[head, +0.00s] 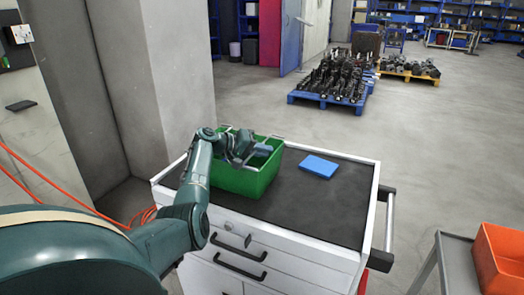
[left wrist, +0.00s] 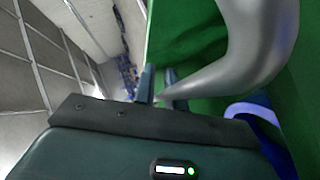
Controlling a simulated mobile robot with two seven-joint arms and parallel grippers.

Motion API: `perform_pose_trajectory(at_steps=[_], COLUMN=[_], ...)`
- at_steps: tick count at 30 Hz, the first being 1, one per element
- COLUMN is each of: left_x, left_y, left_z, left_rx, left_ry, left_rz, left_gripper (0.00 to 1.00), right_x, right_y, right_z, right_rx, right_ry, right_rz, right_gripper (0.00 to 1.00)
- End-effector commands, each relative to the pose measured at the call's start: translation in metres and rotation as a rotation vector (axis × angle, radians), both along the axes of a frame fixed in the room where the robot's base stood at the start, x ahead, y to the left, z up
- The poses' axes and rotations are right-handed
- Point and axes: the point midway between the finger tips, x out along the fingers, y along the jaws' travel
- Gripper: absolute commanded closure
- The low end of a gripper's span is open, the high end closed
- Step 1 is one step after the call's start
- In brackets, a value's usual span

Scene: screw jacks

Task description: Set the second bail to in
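A green crate (head: 243,181) stands on the left part of the cart top; its green wall (left wrist: 185,28) fills much of the left wrist view. A grey bail (left wrist: 245,55) curves close to the camera there, its narrow end reaching the gap between my left fingertips (left wrist: 162,88). The fingers are close together with the bar between them, so my left gripper (head: 243,147) looks shut on the bail, above the crate's opening. Part of the bail and the crate's far rim are hidden by my wrist in the head view. My right gripper is not in view.
The crate holds something blue (head: 262,149). A flat blue box (head: 319,166) lies on the black cart top (head: 330,205), which is otherwise clear. A concrete pillar (head: 165,80) stands behind left. An orange bin (head: 500,258) is at the right edge.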

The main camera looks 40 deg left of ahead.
Motion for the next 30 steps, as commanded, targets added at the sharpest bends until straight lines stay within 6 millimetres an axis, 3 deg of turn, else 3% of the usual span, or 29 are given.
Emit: perform_pose_trajectory(at_steps=[6,14,17,30], left_x=[0.000,0.000,0.000,0.000], left_y=[0.000,0.001,0.001,0.001], left_z=[0.000,0.003,0.014,0.090], left_rx=[0.002,0.003,0.004,0.003], left_ry=[0.000,-0.002,-0.003,-0.004], left_rz=[0.001,0.001,0.001,0.001], left_gripper=[0.71,0.71,0.71,0.71], right_x=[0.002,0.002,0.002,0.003], right_y=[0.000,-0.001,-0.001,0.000], right_z=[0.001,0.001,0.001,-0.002], right_rx=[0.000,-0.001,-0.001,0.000], right_ry=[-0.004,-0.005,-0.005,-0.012], right_rz=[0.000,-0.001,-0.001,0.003], right_gripper=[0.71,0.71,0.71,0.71])
